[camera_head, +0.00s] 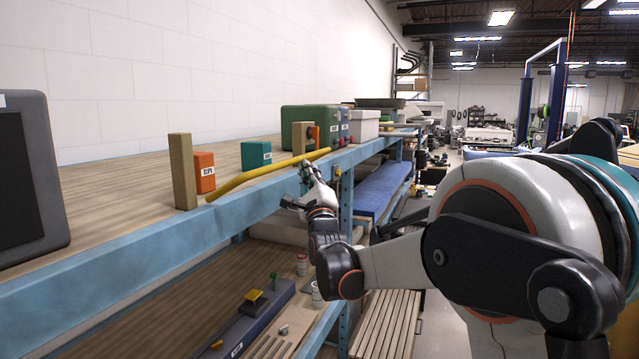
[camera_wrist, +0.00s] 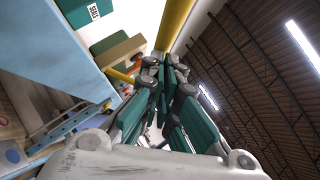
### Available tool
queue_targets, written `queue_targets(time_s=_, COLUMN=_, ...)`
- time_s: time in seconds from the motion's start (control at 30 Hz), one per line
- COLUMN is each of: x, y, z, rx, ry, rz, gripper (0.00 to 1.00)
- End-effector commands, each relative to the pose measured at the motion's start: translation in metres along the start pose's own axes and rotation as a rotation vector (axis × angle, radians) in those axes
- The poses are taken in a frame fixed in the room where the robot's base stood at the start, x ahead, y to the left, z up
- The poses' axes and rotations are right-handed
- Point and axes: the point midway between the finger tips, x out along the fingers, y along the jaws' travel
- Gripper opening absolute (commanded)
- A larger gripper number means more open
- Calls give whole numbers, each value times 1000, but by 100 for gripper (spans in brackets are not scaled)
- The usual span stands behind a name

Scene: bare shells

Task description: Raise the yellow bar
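The yellow bar (camera_head: 262,174) runs along the front edge of the upper shelf, in front of two wooden posts. Its near end bends down by the left post (camera_head: 183,172); its far end is by the right post (camera_head: 299,138). My gripper (camera_head: 306,170) is just below and in front of the bar's far part, fingers pointing up. In the wrist view, the yellow bar (camera_wrist: 174,26) crosses the top, just beyond the fingertips of my gripper (camera_wrist: 166,68). The teal-padded fingers look slightly apart, with nothing seen between them. Whether a fingertip touches the bar is unclear.
The blue shelf edge (camera_head: 130,265) runs beside my arm. An orange block (camera_head: 204,172), a teal block (camera_head: 256,155) and a green case (camera_head: 310,118) stand behind the bar. A dark panel (camera_head: 28,180) stands at left. The lower shelf (camera_head: 150,318) holds small items. Open aisle lies right.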

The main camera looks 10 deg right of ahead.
Motion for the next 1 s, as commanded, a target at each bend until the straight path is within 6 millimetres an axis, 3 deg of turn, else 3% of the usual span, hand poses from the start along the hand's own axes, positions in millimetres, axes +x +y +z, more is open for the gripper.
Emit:
queue_targets(time_s=0.1, x=11, y=-8, z=15, rx=-78, ry=-1, rz=76, gripper=0)
queue_targets(time_s=0.47, x=34, y=-17, z=39, rx=-267, ry=0, rz=267, gripper=0)
queue_targets(time_s=1.0, x=66, y=-18, z=70, rx=-325, ry=-1, rz=325, gripper=0)
